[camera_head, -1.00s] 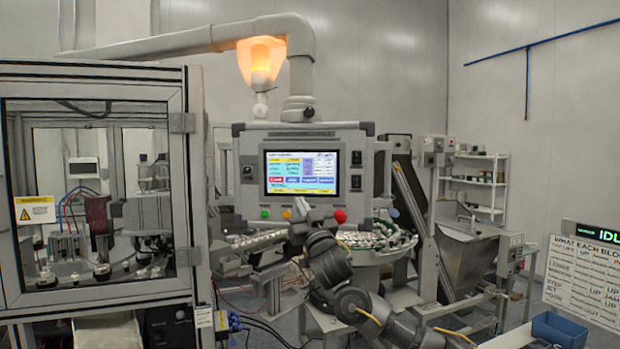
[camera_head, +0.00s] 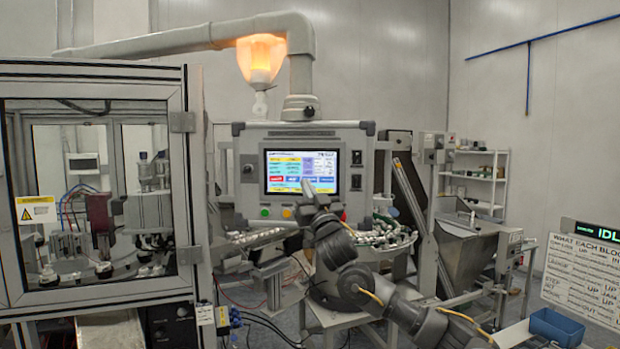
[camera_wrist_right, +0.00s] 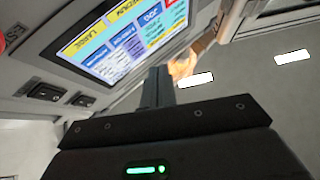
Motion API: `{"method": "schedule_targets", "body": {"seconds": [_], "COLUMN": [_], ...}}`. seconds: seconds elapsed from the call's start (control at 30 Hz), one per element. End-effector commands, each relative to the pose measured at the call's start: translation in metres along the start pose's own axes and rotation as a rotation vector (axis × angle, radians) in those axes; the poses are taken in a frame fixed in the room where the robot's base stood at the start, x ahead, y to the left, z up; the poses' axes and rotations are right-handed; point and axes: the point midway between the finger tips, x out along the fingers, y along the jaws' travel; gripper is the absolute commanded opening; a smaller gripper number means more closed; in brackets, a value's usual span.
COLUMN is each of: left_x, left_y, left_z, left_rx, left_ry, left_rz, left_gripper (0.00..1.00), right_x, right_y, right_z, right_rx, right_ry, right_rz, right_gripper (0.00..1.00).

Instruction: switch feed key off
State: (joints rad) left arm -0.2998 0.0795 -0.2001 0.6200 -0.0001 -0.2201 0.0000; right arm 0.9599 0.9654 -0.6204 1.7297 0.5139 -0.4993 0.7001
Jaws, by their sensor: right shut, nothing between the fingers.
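The control panel (camera_head: 250,190) hangs from a grey arm, with a lit touchscreen (camera_head: 290,165) in its middle. Two black switches sit one above the other right of the screen: an upper one (camera_head: 356,157) and a lower one (camera_head: 356,182). I cannot read which is the feed key. The right wrist view shows two black switches too, one (camera_wrist_right: 45,92) and another (camera_wrist_right: 82,100), beside the tilted screen (camera_wrist_right: 120,40). My right gripper (camera_head: 308,188) is shut and empty, its tip overlapping the screen's lower edge, left of the switches. Its fingers (camera_wrist_right: 158,86) show together. My left gripper is out of view.
A glass-doored machine (camera_head: 187,220) stands at left. A hopper (camera_head: 468,250) and a blue bin (camera_head: 556,327) are at right.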

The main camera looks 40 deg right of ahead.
Motion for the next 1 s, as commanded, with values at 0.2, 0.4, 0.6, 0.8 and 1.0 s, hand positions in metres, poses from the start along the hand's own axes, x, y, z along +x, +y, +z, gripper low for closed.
{"method": "schedule_targets", "body": {"seconds": [0.2, 0.4, 0.6, 0.8, 1.0], "left_x": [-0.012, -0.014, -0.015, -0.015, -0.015], "left_y": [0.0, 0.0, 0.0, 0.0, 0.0], "left_z": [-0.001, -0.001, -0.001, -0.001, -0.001], "left_rx": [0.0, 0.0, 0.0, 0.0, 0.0], "left_ry": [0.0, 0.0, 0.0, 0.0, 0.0], "left_rz": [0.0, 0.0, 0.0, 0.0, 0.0], "left_gripper": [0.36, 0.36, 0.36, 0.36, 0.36], "right_x": [0.022, 0.034, 0.038, 0.038, 0.038], "right_y": [0.015, 0.024, 0.027, 0.027, 0.027], "right_z": [0.013, 0.023, 0.027, 0.027, 0.027], "right_rx": [-0.001, -0.001, 0.0, 0.0, 0.0], "right_ry": [-0.001, 0.0, 0.001, 0.001, 0.001], "right_rz": [0.001, 0.001, 0.0, -0.001, 0.0], "right_gripper": [0.0, 0.0, 0.0, 0.0, 0.0]}}
